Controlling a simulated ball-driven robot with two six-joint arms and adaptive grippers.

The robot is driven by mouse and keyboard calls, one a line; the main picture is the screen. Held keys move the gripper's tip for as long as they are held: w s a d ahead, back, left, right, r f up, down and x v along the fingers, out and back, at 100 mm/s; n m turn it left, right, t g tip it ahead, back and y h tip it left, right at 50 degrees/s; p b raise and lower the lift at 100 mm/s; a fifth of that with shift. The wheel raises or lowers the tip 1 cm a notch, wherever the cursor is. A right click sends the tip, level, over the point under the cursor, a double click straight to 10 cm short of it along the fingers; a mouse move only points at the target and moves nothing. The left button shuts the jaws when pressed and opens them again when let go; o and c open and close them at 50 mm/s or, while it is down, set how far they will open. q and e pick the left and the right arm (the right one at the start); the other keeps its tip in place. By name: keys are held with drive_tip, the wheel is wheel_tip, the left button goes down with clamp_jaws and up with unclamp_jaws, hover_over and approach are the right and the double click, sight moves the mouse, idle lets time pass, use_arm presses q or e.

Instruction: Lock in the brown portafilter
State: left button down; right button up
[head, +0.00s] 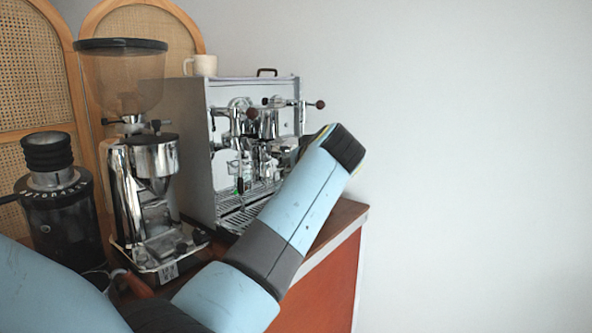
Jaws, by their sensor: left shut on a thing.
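The espresso machine (232,95) stands on the counter, with its chrome group front (266,124) facing right. My left arm crosses in front of it, and its wrist bends back toward the machine. My left gripper (286,153) is at the machine's front, just below group height, and mostly hidden by my own arm. It is shut on the brown portafilter, which the arm hides. I cannot tell whether the portafilter touches or sits in the group. My right gripper is not in view.
A grinder (150,190) stands left of the machine, with a black grinder (62,205) farther left. A brown handle (136,284) shows low at the counter's front. A cup (203,65) sits on the machine. The counter's edge (345,222) is close at right.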

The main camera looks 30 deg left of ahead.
use_arm(q)
drive_tip(key=shift+w+r, duration=0.1)
drive_tip(key=shift+r, duration=0.05)
drive_tip(key=shift+w+d+n+g+y, duration=0.4)
drive_tip(key=shift+n+g+y, duration=0.1)
drive_tip(key=shift+n+g, duration=0.15)
drive_tip(key=shift+w+d+f+n+g+y, duration=0.2)
drive_tip(key=shift+w+d+n+g+y, duration=0.15)
drive_tip(key=shift+w+n+g, duration=0.25)
drive_tip(key=shift+s, duration=0.1)
drive_tip(key=shift+w+d+n+g+y, duration=0.2)
drive_tip(key=shift+w+n+g+y, duration=0.15)
drive_tip(key=shift+w+n+g, duration=0.35)
drive_tip(key=shift+w+d+n+g+y, duration=0.2)
drive_tip(key=shift+w+n+g+y, duration=0.1)
drive_tip(key=shift+w+n+g, duration=0.3)
